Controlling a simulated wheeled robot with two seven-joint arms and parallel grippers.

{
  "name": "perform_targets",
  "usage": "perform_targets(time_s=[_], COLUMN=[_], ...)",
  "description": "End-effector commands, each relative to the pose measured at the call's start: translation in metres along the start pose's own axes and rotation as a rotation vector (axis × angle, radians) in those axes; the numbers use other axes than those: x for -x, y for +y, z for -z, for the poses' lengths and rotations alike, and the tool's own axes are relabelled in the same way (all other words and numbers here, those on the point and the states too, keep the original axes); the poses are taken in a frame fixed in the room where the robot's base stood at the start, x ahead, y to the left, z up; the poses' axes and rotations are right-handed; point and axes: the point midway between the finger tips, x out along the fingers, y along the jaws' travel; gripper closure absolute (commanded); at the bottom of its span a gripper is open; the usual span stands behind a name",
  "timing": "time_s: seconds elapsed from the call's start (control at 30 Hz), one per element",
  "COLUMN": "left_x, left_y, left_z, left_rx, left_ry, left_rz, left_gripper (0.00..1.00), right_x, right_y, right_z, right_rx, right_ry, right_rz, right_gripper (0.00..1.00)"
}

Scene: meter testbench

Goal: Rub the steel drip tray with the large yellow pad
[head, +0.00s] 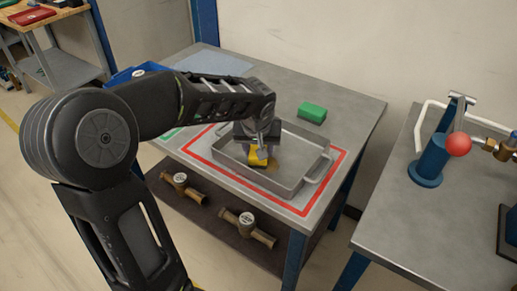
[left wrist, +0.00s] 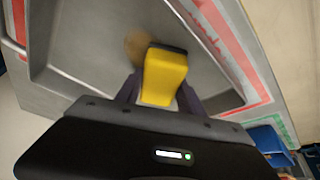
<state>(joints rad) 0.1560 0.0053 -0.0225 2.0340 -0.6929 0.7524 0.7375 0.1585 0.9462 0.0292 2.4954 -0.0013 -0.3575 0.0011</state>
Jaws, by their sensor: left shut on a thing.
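The steel drip tray (head: 305,150) sits on the grey bench inside a red outlined rectangle. It fills much of the left wrist view (left wrist: 85,45). My left gripper (head: 259,151) reaches down into the tray and is shut on the large yellow pad (head: 257,160). The pad shows between the fingers in the left wrist view (left wrist: 164,78), with a dark strip along its far edge. A brown stain (head: 270,167) lies on the tray floor right beside the pad; part of it may be hidden. I cannot tell whether the pad touches the floor. My right gripper is not in view.
A green block (head: 312,113) lies on the bench behind the tray. A blue bin (head: 136,74) stands at the bench's back left. Brass meters (head: 247,228) lie on the lower shelf. Another bench (head: 440,225) with a blue fixture stands at the right.

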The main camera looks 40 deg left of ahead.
Motion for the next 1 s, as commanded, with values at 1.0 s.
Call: perform_targets(time_s=[1.0], left_x=[0.007], left_y=[0.032], left_z=[-0.019], left_rx=[0.0], left_ry=[-0.005], left_rz=[0.001], left_gripper=[0.87], right_x=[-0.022], right_y=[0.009], right_z=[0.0], right_rx=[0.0], right_ry=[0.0], right_rz=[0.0], right_gripper=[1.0])
